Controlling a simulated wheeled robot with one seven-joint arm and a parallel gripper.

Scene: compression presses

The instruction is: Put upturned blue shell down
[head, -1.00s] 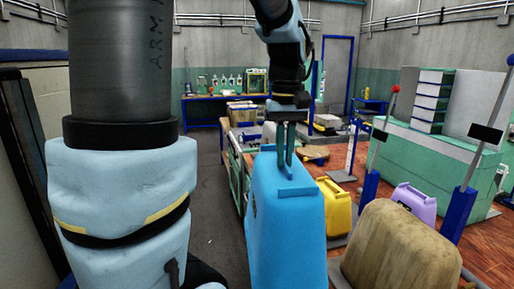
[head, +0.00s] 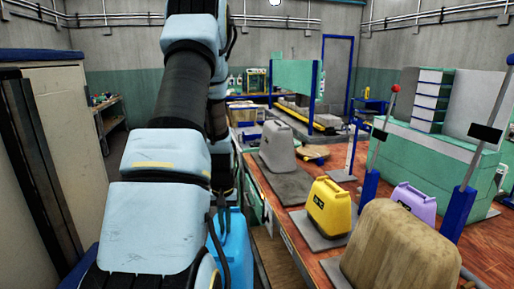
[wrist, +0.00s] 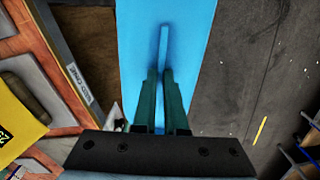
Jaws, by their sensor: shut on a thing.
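The blue shell (head: 236,250) hangs at the bottom of the head view, left of the workbench edge and partly hidden behind my arm. My gripper (wrist: 160,78) is shut on a thin raised ridge on the shell's upper face, as the wrist view shows. The shell's flat blue face (wrist: 195,35) fills the top middle of that view. Its lower part is out of sight, so I cannot tell whether it touches anything below.
The workbench (head: 290,230) holds a grey shell (head: 279,146), a yellow shell (head: 331,207), a purple shell (head: 414,203) and a large brown shell (head: 402,250). Lever posts stand at the right. Dark floor (wrist: 255,70) lies right of the blue shell in the wrist view.

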